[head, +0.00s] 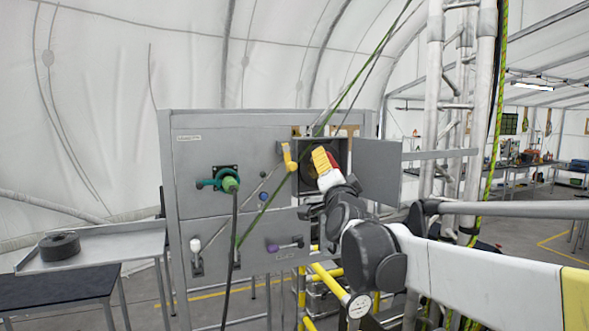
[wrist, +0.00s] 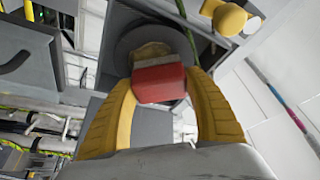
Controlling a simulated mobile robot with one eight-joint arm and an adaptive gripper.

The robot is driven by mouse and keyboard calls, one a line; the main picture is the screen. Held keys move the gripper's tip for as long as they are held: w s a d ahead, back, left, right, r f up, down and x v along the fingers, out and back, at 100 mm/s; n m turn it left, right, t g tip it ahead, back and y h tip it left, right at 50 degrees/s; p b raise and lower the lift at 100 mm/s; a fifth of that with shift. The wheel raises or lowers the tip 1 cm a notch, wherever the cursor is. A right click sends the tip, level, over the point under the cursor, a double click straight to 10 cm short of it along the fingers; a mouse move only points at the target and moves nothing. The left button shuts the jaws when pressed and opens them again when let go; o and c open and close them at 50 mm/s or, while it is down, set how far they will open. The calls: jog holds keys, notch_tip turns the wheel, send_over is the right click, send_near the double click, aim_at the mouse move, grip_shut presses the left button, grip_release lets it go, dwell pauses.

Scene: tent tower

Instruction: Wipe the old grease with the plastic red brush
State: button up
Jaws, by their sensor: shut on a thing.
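The plastic red brush (wrist: 160,82) is between the two yellow fingers of my gripper (wrist: 161,92). Its pale bristle end faces away from my wrist, towards a round dark grey disc (wrist: 127,42). A tan-yellow patch that looks like the old grease (wrist: 152,50) shows on the disc just past the bristles. I cannot tell whether the bristles touch it. In the head view my gripper (head: 323,160) reaches into the open compartment of the grey cabinet (head: 215,155). A bit of red shows by the fingers there; most of the brush is hidden.
The compartment door (head: 377,172) stands open to the right of my gripper. A yellow handle (head: 288,156) sits just left of the opening, and a green rope (head: 350,88) crosses in front. A green connector (head: 229,183) with a hanging cable is on the left panel. Truss poles (head: 430,120) stand right.

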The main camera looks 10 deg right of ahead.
jog(key=shift+w+d, duration=0.2)
jog(key=shift+d, duration=0.75)
jog(key=shift+w+d, duration=0.2)
jog(key=shift+d, duration=0.7)
jog(key=shift+a, duration=0.1)
jog(key=shift+s+a, duration=0.25)
jog(key=shift+a, duration=1)
jog(key=shift+s+a, duration=0.25)
jog(key=shift+a, duration=0.95)
jog(key=shift+s+a, duration=0.25)
jog(key=shift+a, duration=1)
jog(key=shift+d, duration=0.1)
jog(key=shift+s, duration=0.15)
send_near(313, 163)
jog(key=w+d+r, duration=0.1)
jog(key=w+d, duration=0.1)
jog(key=shift+s+r+p, duration=0.2)
jog(key=shift+p, duration=0.1)
